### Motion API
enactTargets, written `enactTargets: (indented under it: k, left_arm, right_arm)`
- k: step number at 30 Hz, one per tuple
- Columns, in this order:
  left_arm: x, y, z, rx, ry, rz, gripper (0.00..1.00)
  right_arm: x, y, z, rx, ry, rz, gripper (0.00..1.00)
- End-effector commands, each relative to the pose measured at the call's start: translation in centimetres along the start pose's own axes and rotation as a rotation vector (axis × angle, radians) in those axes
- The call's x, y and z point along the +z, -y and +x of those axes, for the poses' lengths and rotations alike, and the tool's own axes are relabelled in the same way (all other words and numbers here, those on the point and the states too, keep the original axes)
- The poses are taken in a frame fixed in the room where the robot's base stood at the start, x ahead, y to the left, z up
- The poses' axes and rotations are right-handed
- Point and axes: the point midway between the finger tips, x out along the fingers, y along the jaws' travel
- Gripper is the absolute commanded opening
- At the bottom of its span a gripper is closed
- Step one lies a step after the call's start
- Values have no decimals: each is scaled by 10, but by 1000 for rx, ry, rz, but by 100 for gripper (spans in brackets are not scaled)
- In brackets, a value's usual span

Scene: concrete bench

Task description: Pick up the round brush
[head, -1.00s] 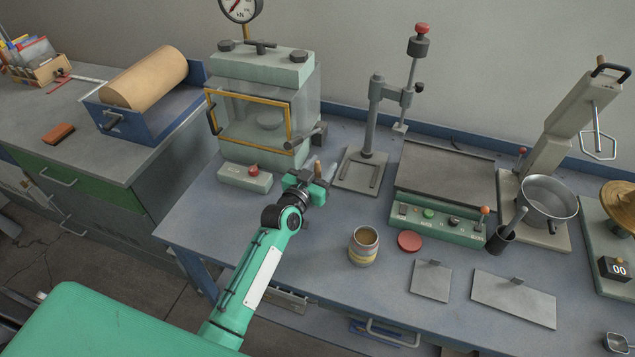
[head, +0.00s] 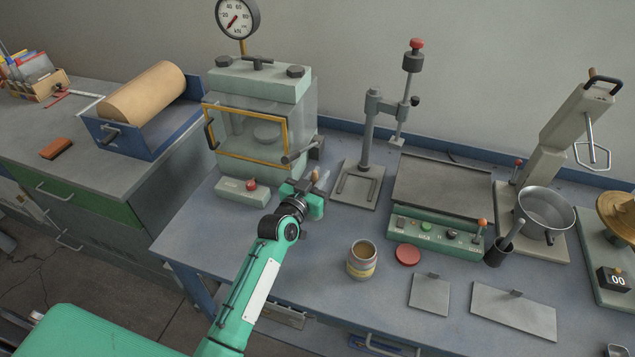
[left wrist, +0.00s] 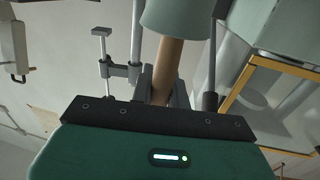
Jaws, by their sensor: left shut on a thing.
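My left gripper (head: 308,192) is in front of the glass-fronted press, at its lower right corner. It is shut on the round brush (head: 315,175), which is small and partly hidden by the gripper in the head view. In the left wrist view the brush shows as a brown wooden handle (left wrist: 167,70) rising between the grey fingers (left wrist: 165,92), with a wide grey-green cylindrical part (left wrist: 185,18) at the top edge of the picture. I cannot tell whether the brush touches the bench. My right gripper is not in view.
The press (head: 262,85) stands close behind the gripper, and a grey column stand (head: 370,135) is to the right. An open tin (head: 362,260) and a red disc (head: 408,254) are nearer the front. The bench (head: 225,235) left of my arm is clear.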

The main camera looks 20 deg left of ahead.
Motion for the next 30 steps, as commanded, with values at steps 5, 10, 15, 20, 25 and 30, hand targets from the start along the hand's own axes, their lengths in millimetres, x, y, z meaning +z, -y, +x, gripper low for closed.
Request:
enactTargets:
  k: [5, 10, 15, 20, 25, 30]
  left_arm:
    - [-32, 0, 0, 0, -5, -2, 0]
    - [-66, 1, 0, -1, -5, -1, 0]
    - [-103, 2, 0, -2, -5, 0, 0]
    - [-138, 2, 0, -2, -6, 0, 0]
    - [-166, 2, 0, -2, -2, 2, 0]
    - [-181, 2, 0, -1, -1, 0, 0]
  right_arm:
    - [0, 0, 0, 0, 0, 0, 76]
    - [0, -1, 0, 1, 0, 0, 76]
    - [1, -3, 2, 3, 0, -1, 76]
    - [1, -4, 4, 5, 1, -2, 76]
    - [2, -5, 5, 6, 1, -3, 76]
    - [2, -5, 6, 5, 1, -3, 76]
